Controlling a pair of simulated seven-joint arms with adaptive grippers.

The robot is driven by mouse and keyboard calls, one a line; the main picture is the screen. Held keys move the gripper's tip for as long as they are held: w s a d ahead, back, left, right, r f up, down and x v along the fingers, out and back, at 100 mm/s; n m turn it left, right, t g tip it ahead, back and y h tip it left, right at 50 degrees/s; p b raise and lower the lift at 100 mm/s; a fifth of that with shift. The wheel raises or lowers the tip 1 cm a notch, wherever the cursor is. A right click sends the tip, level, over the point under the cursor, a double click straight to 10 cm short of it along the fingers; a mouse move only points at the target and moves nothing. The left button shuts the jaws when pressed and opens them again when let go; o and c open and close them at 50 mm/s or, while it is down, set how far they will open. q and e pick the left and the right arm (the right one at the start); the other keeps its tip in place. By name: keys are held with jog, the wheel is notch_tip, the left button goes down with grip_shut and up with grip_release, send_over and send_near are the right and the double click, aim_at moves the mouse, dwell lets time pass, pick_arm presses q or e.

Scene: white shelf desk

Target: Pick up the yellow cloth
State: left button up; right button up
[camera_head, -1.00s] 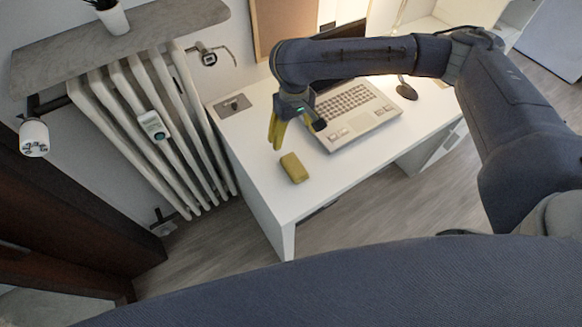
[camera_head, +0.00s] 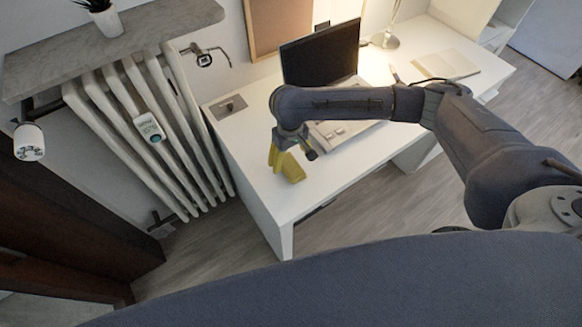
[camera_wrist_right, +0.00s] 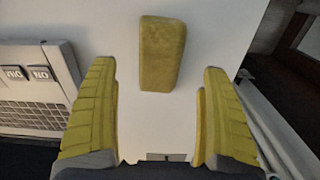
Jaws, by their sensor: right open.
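The yellow cloth (camera_head: 293,168) is a small folded block lying on the white desk near its front edge. In the right wrist view the cloth (camera_wrist_right: 162,54) lies just ahead of the fingertips, about midway between them. My right gripper (camera_head: 288,155), with yellow fingers, is low over the desk right by the cloth and partly covers it in the head view. In the right wrist view the right gripper (camera_wrist_right: 160,85) is open, with nothing between its fingers. I cannot tell whether the fingers touch the cloth. My left gripper is not in view.
A lamp base (camera_head: 385,40) and a notebook (camera_head: 445,65) are farther right. A radiator (camera_head: 150,135) stands left of the desk.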

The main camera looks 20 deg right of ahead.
aim_at(291, 165)
jog(key=shift+s+d+f, duration=0.1)
jog(key=shift+f, duration=2.55)
jog(key=c, duration=1.3)
